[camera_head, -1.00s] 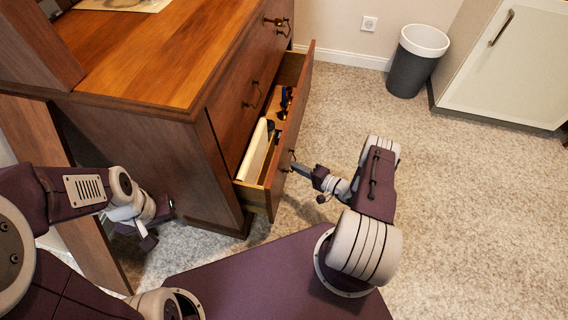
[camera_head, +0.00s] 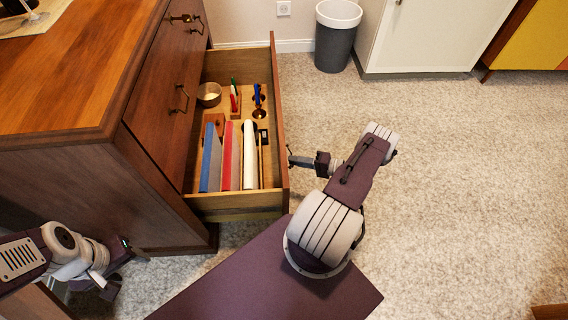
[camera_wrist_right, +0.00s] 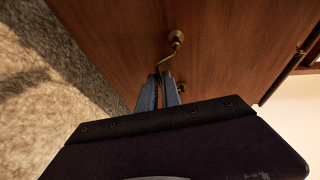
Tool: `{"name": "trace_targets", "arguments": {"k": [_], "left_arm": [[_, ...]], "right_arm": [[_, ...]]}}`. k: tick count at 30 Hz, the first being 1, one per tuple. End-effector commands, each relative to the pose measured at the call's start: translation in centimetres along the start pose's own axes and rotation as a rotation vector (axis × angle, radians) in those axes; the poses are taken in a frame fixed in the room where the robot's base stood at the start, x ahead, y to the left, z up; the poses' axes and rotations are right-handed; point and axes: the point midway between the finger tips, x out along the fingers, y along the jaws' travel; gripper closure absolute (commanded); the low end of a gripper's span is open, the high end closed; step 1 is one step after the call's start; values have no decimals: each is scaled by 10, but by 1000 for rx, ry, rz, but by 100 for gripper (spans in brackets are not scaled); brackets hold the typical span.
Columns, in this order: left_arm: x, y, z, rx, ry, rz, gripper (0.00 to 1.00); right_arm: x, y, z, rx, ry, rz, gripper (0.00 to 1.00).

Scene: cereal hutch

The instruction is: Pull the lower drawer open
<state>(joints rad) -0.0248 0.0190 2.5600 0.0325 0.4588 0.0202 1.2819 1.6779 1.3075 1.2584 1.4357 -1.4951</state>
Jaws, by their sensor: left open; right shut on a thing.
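The lower drawer (camera_head: 236,204) of the wooden hutch stands well open in the head view, its inside visible. Its front panel faces right, toward my right arm. My right gripper (camera_head: 291,158) is at that front. In the right wrist view, the right gripper's fingers (camera_wrist_right: 159,92) are shut on the lower drawer's brass handle (camera_wrist_right: 165,60), with one mount of the handle showing above the fingers. My left gripper (camera_head: 116,268) is open and empty, low beside the hutch's near side panel, apart from the drawer.
The drawer holds blue, red and white upright binders (camera_head: 228,158), a round bowl (camera_head: 209,95) and small pen holders. A closed drawer with a brass handle (camera_head: 181,98) is above. A grey bin (camera_head: 336,38) and white cabinet (camera_head: 420,40) stand at the back. Carpet (camera_head: 470,180) at right is clear.

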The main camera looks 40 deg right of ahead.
Motion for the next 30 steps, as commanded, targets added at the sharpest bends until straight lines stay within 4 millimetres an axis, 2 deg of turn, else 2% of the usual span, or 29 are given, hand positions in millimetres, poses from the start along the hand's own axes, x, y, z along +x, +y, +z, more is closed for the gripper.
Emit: {"name": "trace_targets", "arguments": {"k": [1, 9, 25, 26, 27, 30], "left_arm": [[5, 0, 1, 0, 0, 0, 42], [12, 0, 1, 0, 0, 0, 42], [13, 0, 1, 0, 0, 0, 42], [13, 0, 1, 0, 0, 0, 42], [13, 0, 1, 0, 0, 0, 42], [13, 0, 1, 0, 0, 0, 42]], "right_arm": [[-5, 5, -2, -2, 2, 3, 100], [-23, 7, -9, 0, 0, 3, 100], [-27, 6, -12, -1, 0, 2, 100], [-27, 6, -12, -1, 0, 2, 84], [-27, 6, -12, -1, 0, 2, 73], [-27, 6, -12, -1, 0, 1, 71]]}}
